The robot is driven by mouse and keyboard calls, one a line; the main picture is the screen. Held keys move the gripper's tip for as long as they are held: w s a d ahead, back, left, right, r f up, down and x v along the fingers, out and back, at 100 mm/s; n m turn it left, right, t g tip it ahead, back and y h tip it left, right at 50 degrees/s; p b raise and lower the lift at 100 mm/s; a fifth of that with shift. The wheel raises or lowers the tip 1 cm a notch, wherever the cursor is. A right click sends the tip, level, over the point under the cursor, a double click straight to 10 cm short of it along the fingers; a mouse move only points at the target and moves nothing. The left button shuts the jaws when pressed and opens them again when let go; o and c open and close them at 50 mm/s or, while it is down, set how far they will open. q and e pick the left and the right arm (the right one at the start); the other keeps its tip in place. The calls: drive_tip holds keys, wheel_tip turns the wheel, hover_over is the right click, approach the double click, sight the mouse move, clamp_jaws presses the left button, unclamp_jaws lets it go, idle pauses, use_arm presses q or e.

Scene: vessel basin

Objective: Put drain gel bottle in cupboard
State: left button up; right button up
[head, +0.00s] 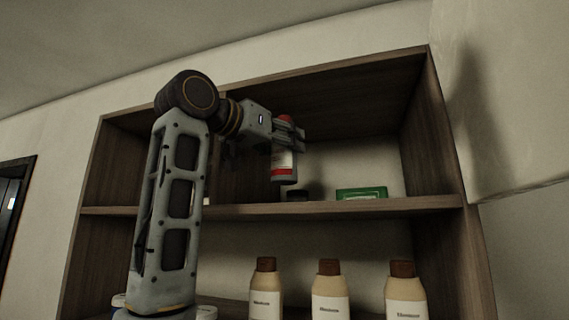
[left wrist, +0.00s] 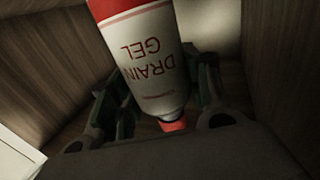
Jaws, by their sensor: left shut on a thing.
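The drain gel bottle (head: 284,165) is white and red with a red cap. My left gripper (head: 287,133) is shut on it near the cap end and holds it upright in the upper right compartment of the wooden cupboard (head: 340,207). The bottle's base looks a little above the shelf board; I cannot tell whether it touches. In the left wrist view the bottle (left wrist: 152,60) shows its "DRAIN GEL" label upside down, between the fingers of the left gripper (left wrist: 165,105). My right gripper is in neither view.
Several beige bottles with brown caps (head: 330,292) stand on the shelf below. A pale wall block (head: 510,100) juts out at the right.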

sight(275, 162)
use_arm(q)
drive_tip(key=shift+f, duration=0.55)
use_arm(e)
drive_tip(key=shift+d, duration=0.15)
use_arm(q)
drive_tip(key=shift+f, duration=0.1)
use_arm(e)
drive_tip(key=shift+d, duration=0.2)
use_arm(q)
drive_tip(key=shift+f, duration=1.2)
drive_tip(key=shift+w+d+f+p, duration=0.1)
drive_tip(key=shift+w+f+p, duration=0.05)
drive_tip(key=shift+f+p, duration=0.25)
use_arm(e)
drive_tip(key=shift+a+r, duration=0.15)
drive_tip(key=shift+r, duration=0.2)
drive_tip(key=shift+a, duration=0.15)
use_arm(q)
drive_tip(key=shift+f, duration=0.25)
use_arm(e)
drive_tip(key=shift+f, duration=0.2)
